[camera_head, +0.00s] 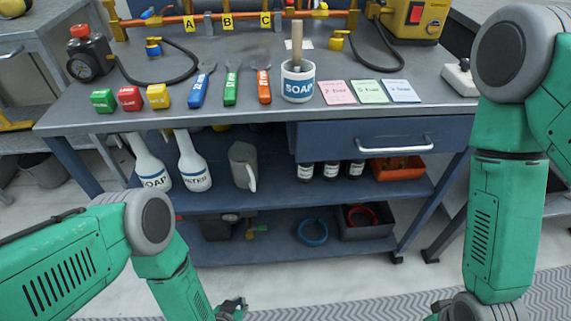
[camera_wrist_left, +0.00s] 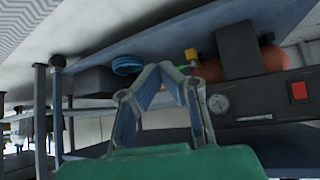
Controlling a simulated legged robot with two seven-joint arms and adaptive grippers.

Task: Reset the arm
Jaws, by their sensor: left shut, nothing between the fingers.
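My left arm comes in from the left and bends down. Its gripper (camera_head: 233,308) is low in front of the bench, at the bottom edge of the head view. In the left wrist view the left gripper's fingers (camera_wrist_left: 160,72) meet at the tips, with nothing between them. My right arm hangs down at the right of the head view. Only a small dark part by its wrist shows at the bottom edge, so I cannot tell how the right gripper stands.
White bottles (camera_head: 193,170) and a grey jug (camera_head: 243,165) stand on the shelf below. The drawer handle (camera_head: 380,144) juts forward. Open floor lies before the bench.

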